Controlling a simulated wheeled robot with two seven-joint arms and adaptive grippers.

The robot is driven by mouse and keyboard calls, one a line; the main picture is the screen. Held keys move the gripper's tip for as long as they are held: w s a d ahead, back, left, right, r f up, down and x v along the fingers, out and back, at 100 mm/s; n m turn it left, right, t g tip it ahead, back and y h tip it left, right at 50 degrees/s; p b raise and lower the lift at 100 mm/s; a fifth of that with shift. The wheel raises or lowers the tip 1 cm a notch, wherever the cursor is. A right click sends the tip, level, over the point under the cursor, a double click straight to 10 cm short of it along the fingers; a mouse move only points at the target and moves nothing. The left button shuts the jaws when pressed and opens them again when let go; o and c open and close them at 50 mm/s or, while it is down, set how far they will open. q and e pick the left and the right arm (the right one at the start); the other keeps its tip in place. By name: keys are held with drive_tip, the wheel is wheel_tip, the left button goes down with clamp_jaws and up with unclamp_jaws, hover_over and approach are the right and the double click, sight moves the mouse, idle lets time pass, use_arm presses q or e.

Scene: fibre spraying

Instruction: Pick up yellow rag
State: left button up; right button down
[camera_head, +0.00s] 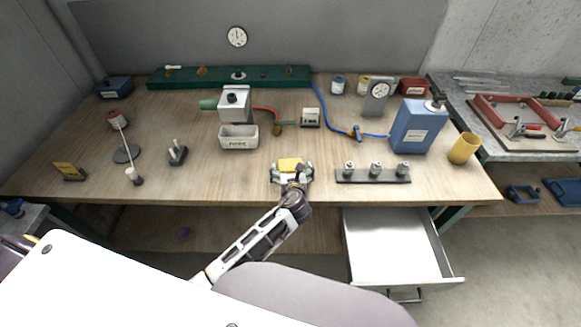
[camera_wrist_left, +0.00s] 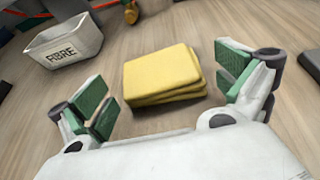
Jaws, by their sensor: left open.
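The yellow rag (camera_head: 289,164) lies folded on the wooden bench near its front edge. In the left wrist view the rag (camera_wrist_left: 165,75) is a flat stack of folded layers. My left gripper (camera_head: 292,174) is open at the rag. In the left wrist view the green-padded fingers (camera_wrist_left: 165,98) stand apart on either side of the rag, with the rag a little ahead of the palm. The fingers do not appear to touch it. My right gripper is not in view.
A white tub marked FIBRE (camera_head: 238,138) stands behind and left of the rag. A dark rack with several metal pieces (camera_head: 373,176) lies to the right. A blue can (camera_head: 416,127) and yellow cup (camera_head: 464,148) stand farther right. An open drawer (camera_head: 395,245) juts out below.

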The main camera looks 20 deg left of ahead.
sight(291, 164)
use_arm(q)
drive_tip(key=shift+x, duration=1.7)
drive_tip(key=shift+a, duration=0.1)
drive_tip(key=shift+r, duration=0.1)
drive_tip(key=c, duration=0.8)
drive_tip(key=shift+r, duration=5)
